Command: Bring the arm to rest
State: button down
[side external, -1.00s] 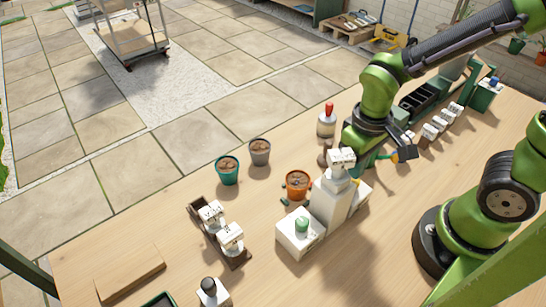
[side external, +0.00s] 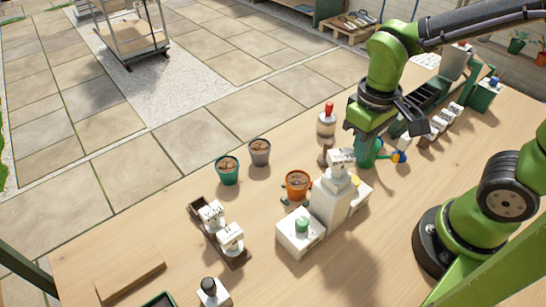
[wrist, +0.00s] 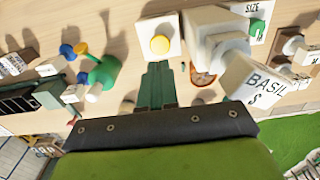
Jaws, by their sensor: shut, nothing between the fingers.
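My gripper (wrist: 157,76) shows in the wrist view with its two dark green fingers together and nothing between them. In the side external view the wrist is above the table behind the white station, and the fingertips cannot be made out clearly. The white station (side external: 331,208) carries a label block on top, which reads BASIL in the wrist view (wrist: 256,80). A yellow button (wrist: 160,45) on a white block lies just beyond my fingertips in the wrist view. A terracotta pot (side external: 298,186) with brown fill stands beside the station.
A teal pot (side external: 228,171) and a grey pot (side external: 260,152) stand at the table's far edge. A red-topped item (side external: 327,119) and a green object with blue and yellow ends (wrist: 104,72) are near my arm. Labelled blocks (side external: 230,238) sit at left. The front middle is clear.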

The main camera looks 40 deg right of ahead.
jog(key=shift+w+a+f, duration=0.1)
jog(key=d+r+m+t+y, duration=0.2)
jog(key=d+r+m+t, duration=0.2)
jog(key=r+t, duration=0.3)
notch_tip(320, 180, up, 3)
jog(key=shift+w+d+r, duration=0.2)
jog(key=shift+d, duration=0.05)
